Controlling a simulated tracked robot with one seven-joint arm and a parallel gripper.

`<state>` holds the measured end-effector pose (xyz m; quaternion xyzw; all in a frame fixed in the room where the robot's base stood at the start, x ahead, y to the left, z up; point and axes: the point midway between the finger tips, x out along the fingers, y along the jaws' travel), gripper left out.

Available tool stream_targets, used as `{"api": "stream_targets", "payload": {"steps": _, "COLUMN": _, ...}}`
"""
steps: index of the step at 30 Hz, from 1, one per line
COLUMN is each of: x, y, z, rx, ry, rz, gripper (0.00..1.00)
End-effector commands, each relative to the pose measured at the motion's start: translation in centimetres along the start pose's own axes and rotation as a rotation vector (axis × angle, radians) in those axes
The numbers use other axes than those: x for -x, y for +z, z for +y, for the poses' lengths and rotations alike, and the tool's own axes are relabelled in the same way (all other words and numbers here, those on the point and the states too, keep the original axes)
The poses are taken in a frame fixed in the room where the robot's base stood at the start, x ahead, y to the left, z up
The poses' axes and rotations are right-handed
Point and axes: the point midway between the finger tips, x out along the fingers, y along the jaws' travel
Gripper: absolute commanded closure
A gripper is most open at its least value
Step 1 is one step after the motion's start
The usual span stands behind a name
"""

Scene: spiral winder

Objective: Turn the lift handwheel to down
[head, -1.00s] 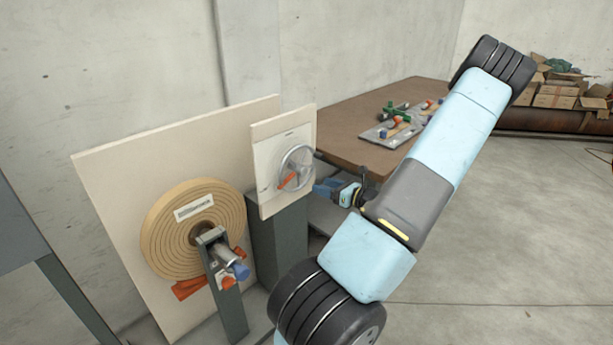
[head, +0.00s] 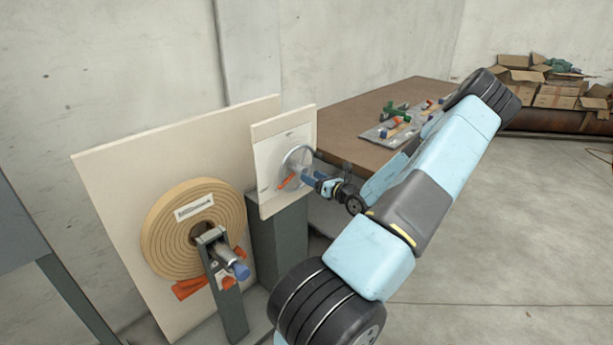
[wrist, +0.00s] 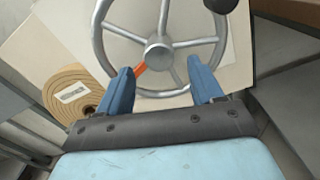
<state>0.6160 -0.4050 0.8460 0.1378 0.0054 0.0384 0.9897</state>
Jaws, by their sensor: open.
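The lift handwheel (head: 297,168) is a grey spoked wheel on a pale upright panel (head: 268,185). An orange pointer (head: 287,181) shows at its lower left. In the wrist view the handwheel (wrist: 158,53) fills the upper middle, with its hub and spokes clear and a dark knob (wrist: 221,5) at its upper right rim. My gripper (head: 310,177) is at the right side of the wheel in the head view. In the wrist view my gripper (wrist: 160,80) is open, its blue fingers apart at the lower rim. I cannot tell whether they touch it.
A coiled tan spiral (head: 185,240) on a large board stands left of the wheel, with a post and a blue-ended crank (head: 240,270) before it. A brown table (head: 350,120) with a tray of parts is behind. Open floor lies to the right.

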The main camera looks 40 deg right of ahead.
Motion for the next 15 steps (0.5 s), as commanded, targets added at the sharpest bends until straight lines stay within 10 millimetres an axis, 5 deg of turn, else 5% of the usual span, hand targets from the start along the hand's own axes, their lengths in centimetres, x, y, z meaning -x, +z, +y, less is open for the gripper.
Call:
{"api": "stream_targets", "payload": {"steps": 6, "x": -2.5, "y": 0.0, "z": 0.0, "rx": -0.001, "ry": 0.0, "rz": 0.0, "gripper": 0.34}}
{"api": "stream_targets", "payload": {"steps": 15, "x": -3.2, "y": 0.0, "z": 0.0, "rx": 0.001, "ry": 0.0, "rz": 0.0, "gripper": 0.34}}
